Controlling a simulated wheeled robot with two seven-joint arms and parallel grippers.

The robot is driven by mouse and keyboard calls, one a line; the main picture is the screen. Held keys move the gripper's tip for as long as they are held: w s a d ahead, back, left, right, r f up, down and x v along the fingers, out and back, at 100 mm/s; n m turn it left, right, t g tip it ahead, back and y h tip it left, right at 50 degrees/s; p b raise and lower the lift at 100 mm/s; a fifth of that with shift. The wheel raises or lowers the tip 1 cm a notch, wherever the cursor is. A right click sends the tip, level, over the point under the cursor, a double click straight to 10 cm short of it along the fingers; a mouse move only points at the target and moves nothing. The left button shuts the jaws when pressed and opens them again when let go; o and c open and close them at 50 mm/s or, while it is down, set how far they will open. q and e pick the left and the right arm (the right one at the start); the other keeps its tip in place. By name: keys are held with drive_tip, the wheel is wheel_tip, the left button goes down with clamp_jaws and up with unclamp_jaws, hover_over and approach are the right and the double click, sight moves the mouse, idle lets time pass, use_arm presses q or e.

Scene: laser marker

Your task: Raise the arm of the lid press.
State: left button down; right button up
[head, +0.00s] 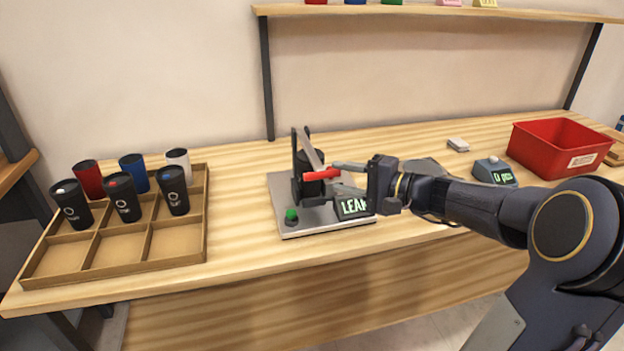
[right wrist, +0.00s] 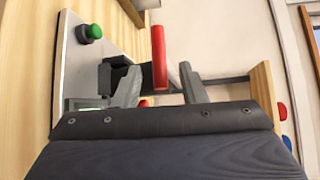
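The lid press (head: 318,160) stands on a grey base plate at the middle of the table. Its grey arm slopes down toward the front, ending in a red handle (head: 321,174). A dark cylinder (head: 304,184) is under the arm, partly hidden. My right gripper (head: 339,176) reaches in from the right at the handle. In the right wrist view the red handle (right wrist: 158,58) lies between the two open fingers (right wrist: 160,80), with a gap on each side. My left gripper is out of view.
The base plate carries a green button (head: 291,215) and a display (head: 353,206) showing letters like "LEAK". A wooden tray (head: 103,257) with several cups stands left. A red bin (head: 559,148) and a small counter box (head: 494,172) stand right. A shelf (head: 430,10) runs above.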

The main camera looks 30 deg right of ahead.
sight(330, 176)
drive_tip(key=x, duration=0.5)
drive_tip(key=shift+a, duration=0.1)
drive_tip(key=shift+f, duration=0.15)
clamp_jaws()
